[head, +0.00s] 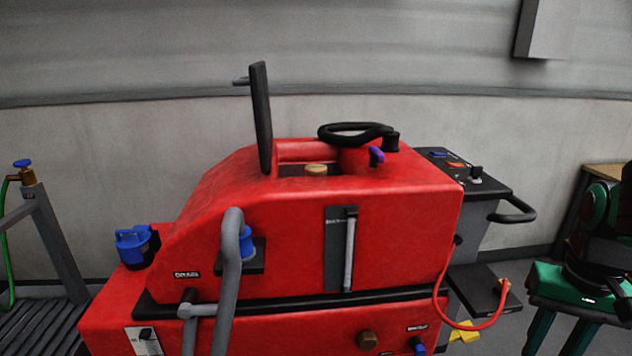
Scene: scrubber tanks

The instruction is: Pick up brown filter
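A small tan-brown round piece (316,169), which looks like the brown filter, sits in a dark recess on top of the red scrubber machine (290,215). Its top shows and its lower part is hidden in the recess. A black lid (260,118) stands upright at the left of the recess. A black ring-shaped handle (355,132) is behind and to the right of the brown piece. My gripper is not in view.
A grey bent tube (229,265) rises in front of the machine. A blue knob (376,156) stands right of the recess. A dark control panel (465,172) and red hose (470,326) are at its right. A green-and-black object (590,270) stands at the right edge.

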